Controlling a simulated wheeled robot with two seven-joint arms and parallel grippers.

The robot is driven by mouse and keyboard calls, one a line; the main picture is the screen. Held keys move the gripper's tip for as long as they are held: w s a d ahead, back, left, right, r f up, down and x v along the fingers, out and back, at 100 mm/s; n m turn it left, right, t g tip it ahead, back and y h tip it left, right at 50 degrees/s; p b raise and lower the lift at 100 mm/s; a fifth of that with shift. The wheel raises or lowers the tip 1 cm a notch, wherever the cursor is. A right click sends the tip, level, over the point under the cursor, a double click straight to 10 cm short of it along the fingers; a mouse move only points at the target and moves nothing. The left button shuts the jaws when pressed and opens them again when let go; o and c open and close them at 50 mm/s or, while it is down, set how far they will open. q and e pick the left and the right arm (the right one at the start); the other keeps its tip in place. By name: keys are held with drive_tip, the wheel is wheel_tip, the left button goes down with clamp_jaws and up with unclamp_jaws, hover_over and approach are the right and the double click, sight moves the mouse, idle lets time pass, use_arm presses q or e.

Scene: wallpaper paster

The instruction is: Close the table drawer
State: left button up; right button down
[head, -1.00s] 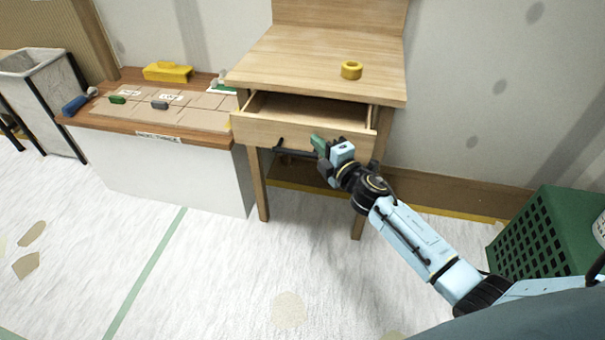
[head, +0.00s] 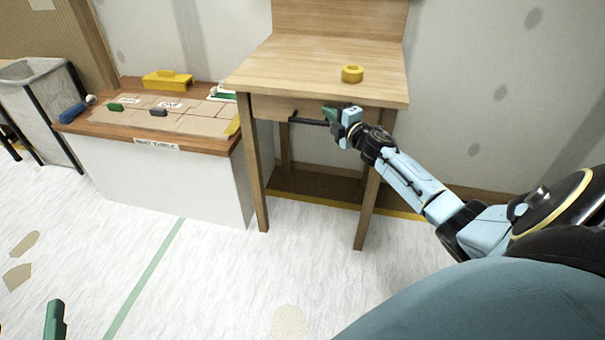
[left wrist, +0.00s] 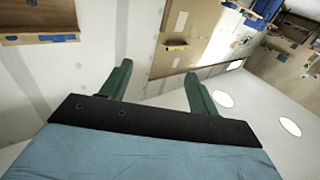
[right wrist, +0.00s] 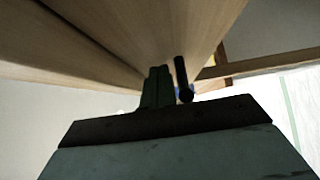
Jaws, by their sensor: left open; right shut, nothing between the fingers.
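The wooden table (head: 320,65) stands against the wall in the head view. Its drawer (head: 275,107) sits under the tabletop with its front about level with the table frame; no open interior shows. A dark bar handle (head: 308,121) is on the drawer front. My right gripper (head: 330,113) is shut and empty, at the drawer front by the right end of the handle. In the right wrist view its shut fingers (right wrist: 158,88) are close to the wood, beside the dark handle (right wrist: 182,78). My left gripper (left wrist: 158,80) is open and empty, away from the table.
A yellow ring (head: 352,74) lies on the tabletop. A low workbench (head: 165,180) with a yellow box (head: 167,80) and small tools stands left of the table. A grey bin (head: 45,105) is at the far left. The floor in front is clear.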

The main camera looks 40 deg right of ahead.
use_arm(q)
drive_tip(key=shift+r, duration=0.1)
use_arm(e)
drive_tip(key=shift+d+r, duration=0.4)
use_arm(q)
drive_tip(key=s+a+f+g+y+p, duration=0.2)
drive_tip(key=s+a+f+g, duration=0.1)
drive_tip(key=s+f+g, duration=0.4)
drive_tip(key=s+a+f+g+y+p, duration=0.2)
drive_tip(key=s+f+g, duration=0.4)
drive_tip(key=f, duration=0.3)
drive_tip(key=shift+s+a+n+g+y+p, duration=0.3)
drive_tip(key=shift+s+a+g+p, duration=0.1)
drive_tip(key=shift+a+g+p, duration=0.45)
use_arm(e)
drive_tip(key=s+a, duration=0.5)
drive_tip(key=s, duration=0.7)
drive_tip(key=shift+s+a+f, duration=0.15)
drive_tip(key=shift+s+f, duration=0.05)
drive_tip(key=shift+f, duration=0.2)
